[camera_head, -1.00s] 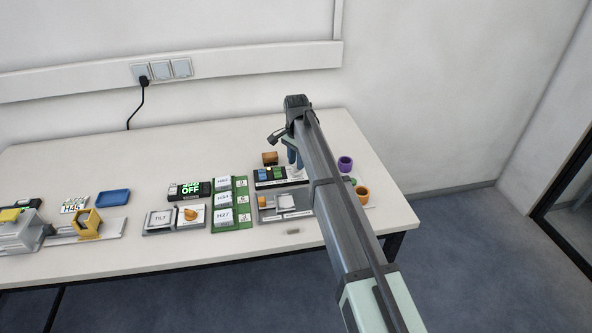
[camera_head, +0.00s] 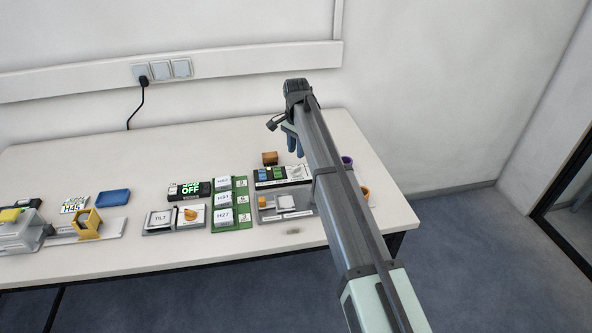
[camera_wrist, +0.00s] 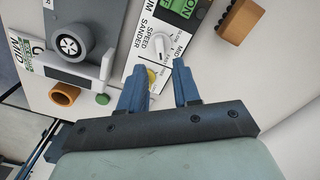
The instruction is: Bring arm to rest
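My gripper (camera_head: 293,140) is in the air over the right part of the table, its blue fingers pointing down. In the wrist view my gripper (camera_wrist: 158,68) has its two blue fingers apart with nothing between them. Below it is a control panel with a white dial (camera_wrist: 156,50) and a green display (camera_wrist: 181,7). My arm crosses the right side of the head view and hides part of the table's right end.
The white table (camera_head: 150,145) carries a green board (camera_head: 243,208), a TILT plate (camera_head: 159,219), a blue tray (camera_head: 113,198) and a brown block (camera_head: 270,158). A purple cup (camera_head: 347,161) and an orange cup (camera_head: 364,191) are partly hidden by my arm. The back of the table is mostly clear.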

